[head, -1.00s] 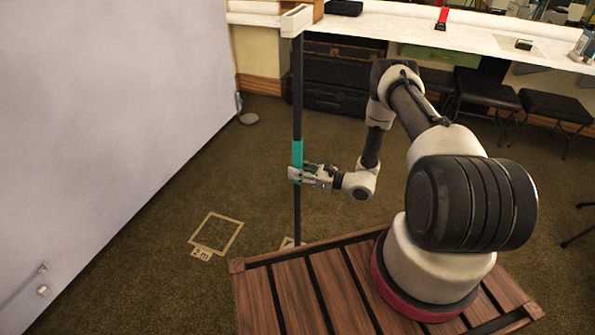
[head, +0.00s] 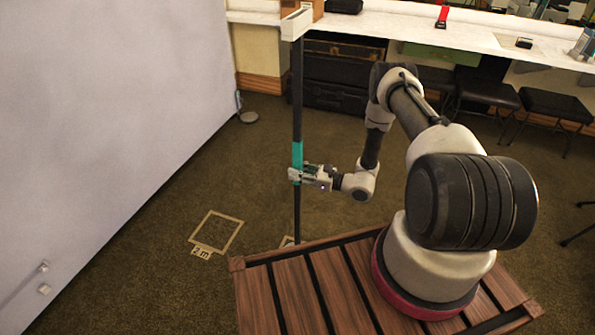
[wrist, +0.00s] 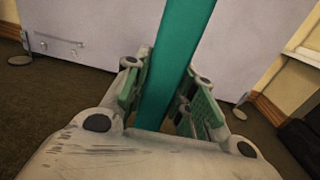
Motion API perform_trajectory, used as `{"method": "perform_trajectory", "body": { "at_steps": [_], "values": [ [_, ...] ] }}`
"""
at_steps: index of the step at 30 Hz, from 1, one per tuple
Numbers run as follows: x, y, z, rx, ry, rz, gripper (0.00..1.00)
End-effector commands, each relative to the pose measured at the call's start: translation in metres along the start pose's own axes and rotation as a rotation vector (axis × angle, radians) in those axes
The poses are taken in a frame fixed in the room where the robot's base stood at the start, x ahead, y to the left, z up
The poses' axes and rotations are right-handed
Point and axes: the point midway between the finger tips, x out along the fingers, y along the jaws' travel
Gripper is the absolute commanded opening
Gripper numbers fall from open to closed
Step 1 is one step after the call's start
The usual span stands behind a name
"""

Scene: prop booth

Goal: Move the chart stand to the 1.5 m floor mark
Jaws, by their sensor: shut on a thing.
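The chart stand (head: 298,95) is a thin dark upright pole with a white top piece and a teal band on its shaft. My gripper (head: 298,174) is shut on the teal band. In the wrist view the teal band (wrist: 180,55) runs between the two green-padded fingers (wrist: 165,100). The stand's foot is hidden behind my wooden deck. A square floor mark labelled 2 m (head: 216,232) lies left of the stand. Part of another pale floor mark (head: 288,241) shows by the pole at the deck's edge; its label is not readable.
A large pale panel (head: 100,110) stands at the left, with a small round-based object (head: 249,117) by its far end. A white counter (head: 400,30) runs along the back, with dark cases (head: 335,95) under it and black stools (head: 555,105) at the right. Carpet around the 2 m mark is clear.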

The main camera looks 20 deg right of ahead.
Motion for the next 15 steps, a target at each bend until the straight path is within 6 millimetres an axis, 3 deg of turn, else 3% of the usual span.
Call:
{"method": "perform_trajectory", "body": {
  "at_steps": [13,14,15],
  "values": [
    [0.0001,-0.0002,-0.0067,-0.001,-0.003,0.000,0.00],
    [0.0001,-0.0004,-0.0066,-0.001,-0.003,0.000,0.30],
    [0.0001,-0.0004,-0.0066,-0.001,-0.002,0.000,0.37]
  ]
}}
